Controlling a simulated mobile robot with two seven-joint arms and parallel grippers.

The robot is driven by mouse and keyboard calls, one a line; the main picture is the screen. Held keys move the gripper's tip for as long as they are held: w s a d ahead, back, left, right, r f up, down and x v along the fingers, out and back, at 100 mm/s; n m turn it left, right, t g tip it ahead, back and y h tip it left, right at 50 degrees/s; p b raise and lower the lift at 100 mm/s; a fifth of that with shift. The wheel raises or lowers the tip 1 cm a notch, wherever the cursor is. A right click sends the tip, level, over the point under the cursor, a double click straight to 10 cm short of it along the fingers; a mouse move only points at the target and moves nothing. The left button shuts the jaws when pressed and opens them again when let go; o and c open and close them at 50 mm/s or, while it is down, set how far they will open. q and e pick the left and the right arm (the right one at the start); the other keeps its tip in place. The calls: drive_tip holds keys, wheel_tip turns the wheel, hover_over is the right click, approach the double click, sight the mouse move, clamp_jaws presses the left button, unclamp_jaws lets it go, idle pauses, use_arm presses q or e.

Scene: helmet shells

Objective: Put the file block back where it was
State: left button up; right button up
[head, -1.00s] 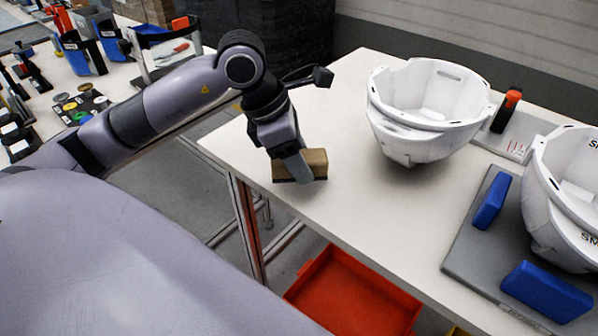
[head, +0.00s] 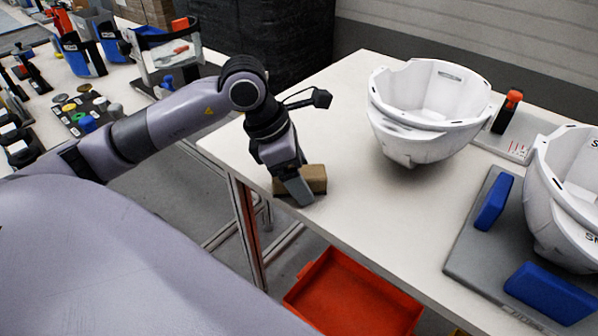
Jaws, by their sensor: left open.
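The file block (head: 316,178), a tan-brown block with a darker underside, sits on the white table (head: 352,235) near its left front edge. My left gripper (head: 297,188) points down at the block and is open. One finger stands in front of the block and covers part of its near face; the far finger is hidden. I cannot tell whether a finger still touches the block. My right gripper is not in view.
A white helmet shell (head: 420,130) stands right of the block. Another helmet shell (head: 570,205) and blue pads (head: 493,202) are on a grey plate (head: 468,245). A red bin (head: 350,300) is below the table edge. The table between block and shell is clear.

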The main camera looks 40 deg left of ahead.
use_arm(q)
drive_tip(key=shift+r, duration=0.3)
drive_tip(key=p+v, duration=0.1)
drive_tip(key=v, duration=1)
drive_tip(key=shift+r, duration=0.3)
drive_tip(key=shift+s+a, duration=0.1)
drive_tip(key=shift+s, duration=0.1)
